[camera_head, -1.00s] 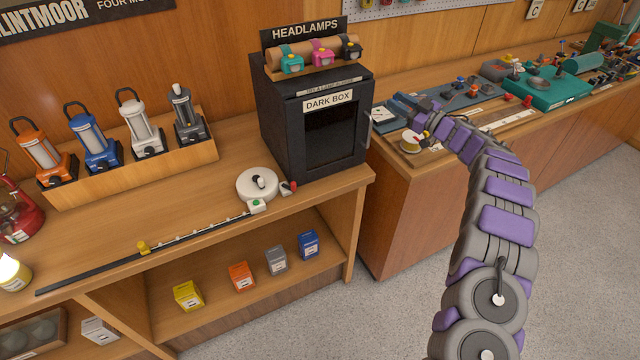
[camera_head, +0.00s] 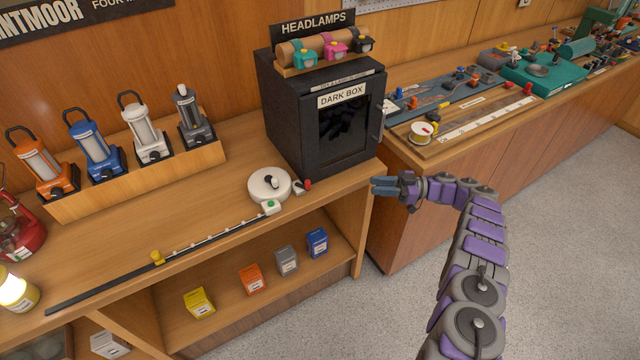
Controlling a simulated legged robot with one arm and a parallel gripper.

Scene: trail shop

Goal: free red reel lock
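A white round reel (camera_head: 269,184) sits on the wooden counter in front of the dark box. A white block with a green button (camera_head: 271,206) is at the reel's front, where a long dark strip (camera_head: 120,278) with white marks ends. My gripper (camera_head: 380,187) is in the air right of the red knob, past the counter's right end, pointing left. It touches nothing that I can see. Its blue-grey fingers lie close together; any gap is too small to judge.
The dark box (camera_head: 290,125) stands right behind the reel, with headlamps on top. Lanterns stand in a wooden tray (camera_head: 150,180) at the back left. A yellow clip (camera_head: 157,257) sits on the strip. A second bench (camera_head: 420,200) with fishing-like gear is behind my arm.

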